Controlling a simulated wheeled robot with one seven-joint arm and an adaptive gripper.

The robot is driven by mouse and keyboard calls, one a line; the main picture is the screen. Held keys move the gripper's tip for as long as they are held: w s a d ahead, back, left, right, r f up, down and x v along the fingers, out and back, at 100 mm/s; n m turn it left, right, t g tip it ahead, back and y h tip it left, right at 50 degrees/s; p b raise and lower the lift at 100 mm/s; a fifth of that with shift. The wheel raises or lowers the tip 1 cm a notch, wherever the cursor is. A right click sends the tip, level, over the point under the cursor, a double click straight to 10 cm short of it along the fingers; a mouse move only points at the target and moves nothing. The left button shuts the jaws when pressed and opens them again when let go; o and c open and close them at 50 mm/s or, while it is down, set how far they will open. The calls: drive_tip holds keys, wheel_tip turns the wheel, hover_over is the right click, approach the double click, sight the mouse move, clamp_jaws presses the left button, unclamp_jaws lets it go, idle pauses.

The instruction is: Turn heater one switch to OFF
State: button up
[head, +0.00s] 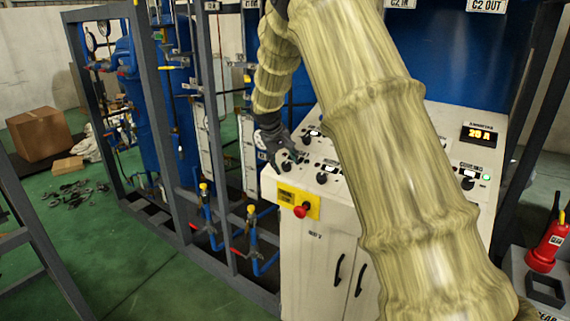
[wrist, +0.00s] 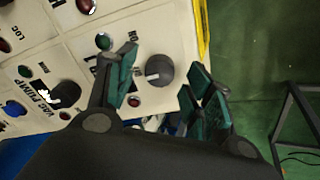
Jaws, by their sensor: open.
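A black rotary knob (wrist: 160,70) with a pale pointer mark sits on the white control panel in the wrist view. It lies between the spread fingers of my gripper (wrist: 163,84), which is open and does not clearly touch it. Its label is partly hidden by a finger, so I cannot read whether it is heater one. In the head view my gripper (head: 280,158) is at the panel's left end, by a black knob (head: 288,168). The knob's exact setting is unclear.
Another knob (wrist: 65,94), labelled VAC PUMP, is left of my gripper in the wrist view. A red button (head: 300,211) on a yellow plate is on the cabinet front (head: 330,245). More knobs and an ammeter display (head: 479,134) are on the panel. A fire extinguisher (head: 549,243) stands at right.

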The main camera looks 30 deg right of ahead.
drive_tip(key=v, duration=1.1)
drive_tip(key=shift+f, duration=0.15)
